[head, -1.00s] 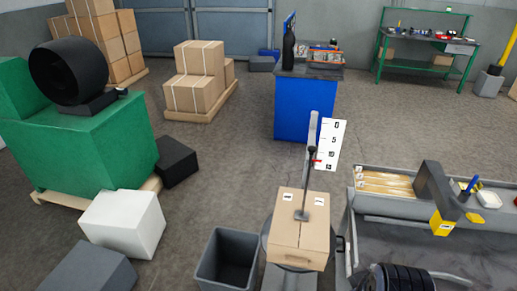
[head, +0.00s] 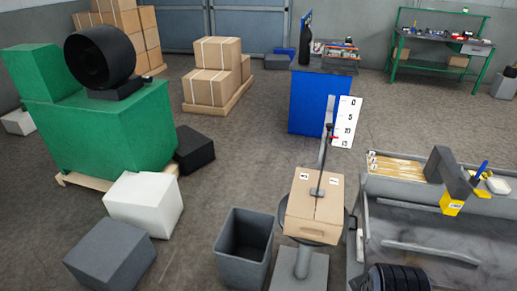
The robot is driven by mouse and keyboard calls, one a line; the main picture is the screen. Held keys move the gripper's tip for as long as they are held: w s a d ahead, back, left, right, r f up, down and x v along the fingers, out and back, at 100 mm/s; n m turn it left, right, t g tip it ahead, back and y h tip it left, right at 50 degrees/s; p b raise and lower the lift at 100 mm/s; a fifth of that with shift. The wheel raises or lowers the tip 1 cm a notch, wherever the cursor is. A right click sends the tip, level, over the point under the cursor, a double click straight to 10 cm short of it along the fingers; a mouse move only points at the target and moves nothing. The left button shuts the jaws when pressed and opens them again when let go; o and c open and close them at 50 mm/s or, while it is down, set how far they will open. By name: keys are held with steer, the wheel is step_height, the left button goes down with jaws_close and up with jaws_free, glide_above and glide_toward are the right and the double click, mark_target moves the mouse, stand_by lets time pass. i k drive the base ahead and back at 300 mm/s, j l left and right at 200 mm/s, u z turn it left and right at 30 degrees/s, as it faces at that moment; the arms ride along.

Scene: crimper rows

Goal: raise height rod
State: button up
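The height rod (head: 322,168) is a thin dark rod with a black top. It stands in the middle of the head view, its flat foot resting on a cardboard box (head: 300,228). A grey post rises behind it. A white scale plate (head: 347,120) marked 0, 5, 10 and 15 from top to bottom is beside its top. A small red pointer (head: 333,137) shows near the scale, between the 10 and 15 marks. The box sits on a dark round plate on a grey stand. My gripper is not in view.
A dark open bin (head: 244,245) stands left of the stand, with white and grey blocks further left. A grey bench (head: 410,225) with a yellow-and-grey device (head: 450,180) is at the right. A blue cabinet (head: 315,100) stands behind. Floor shows between them.

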mark_target(318, 192)
steer(key=j, duration=0.1)
steer(key=i+j+z, duration=0.25)
steer(key=i, duration=0.25)
steer(key=i+j+z, duration=0.1)
steer(key=i+z, duration=0.15)
steer(key=i, duration=0.25)
